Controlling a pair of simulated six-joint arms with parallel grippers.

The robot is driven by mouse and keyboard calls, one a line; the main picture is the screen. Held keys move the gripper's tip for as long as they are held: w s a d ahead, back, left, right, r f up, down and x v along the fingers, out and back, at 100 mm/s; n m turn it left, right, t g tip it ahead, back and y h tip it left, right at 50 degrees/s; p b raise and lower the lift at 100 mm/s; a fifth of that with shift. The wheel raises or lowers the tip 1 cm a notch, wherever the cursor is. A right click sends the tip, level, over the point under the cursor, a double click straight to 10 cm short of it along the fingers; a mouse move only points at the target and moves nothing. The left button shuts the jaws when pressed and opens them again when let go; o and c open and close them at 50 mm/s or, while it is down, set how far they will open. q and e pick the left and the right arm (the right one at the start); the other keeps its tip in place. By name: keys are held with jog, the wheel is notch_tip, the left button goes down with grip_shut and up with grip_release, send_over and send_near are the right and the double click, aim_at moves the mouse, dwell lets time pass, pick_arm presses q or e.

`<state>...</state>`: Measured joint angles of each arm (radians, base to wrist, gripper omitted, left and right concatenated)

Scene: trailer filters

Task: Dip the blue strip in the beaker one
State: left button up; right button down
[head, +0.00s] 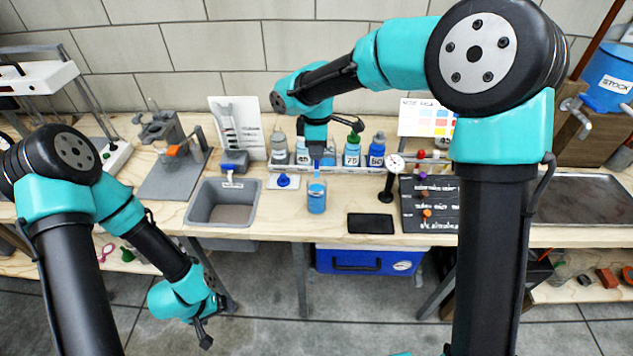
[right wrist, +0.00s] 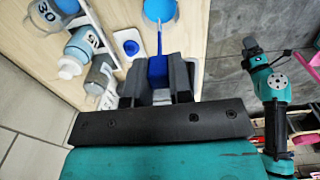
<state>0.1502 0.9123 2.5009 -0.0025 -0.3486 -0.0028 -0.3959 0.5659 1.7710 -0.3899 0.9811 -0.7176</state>
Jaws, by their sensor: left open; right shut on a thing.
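The beaker (head: 316,198) holds blue liquid and stands upright near the bench's front edge. My right gripper (head: 317,157) is directly above it, pointing down, shut on the blue strip (head: 317,169). In the right wrist view the strip's blue grip end (right wrist: 158,67) is between the jaws, and its thin part runs toward the beaker (right wrist: 159,10), which is partly cut off by the frame. The strip's lower end is at the beaker's mouth; I cannot tell whether it touches the liquid. My left gripper (head: 205,337) is open and empty, low in front of the bench.
A grey sink (head: 222,218) is left of the beaker, and a white pad with a blue knob (head: 283,181) is close by. Several bottles (head: 352,152) stand in a rack behind. A dial gauge (head: 394,165), a black pad (head: 370,223) and a dark board (head: 420,222) are to the right.

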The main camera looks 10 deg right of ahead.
jog(key=shift+r, duration=0.1)
dwell(0.3)
jog(key=shift+r, duration=2.45)
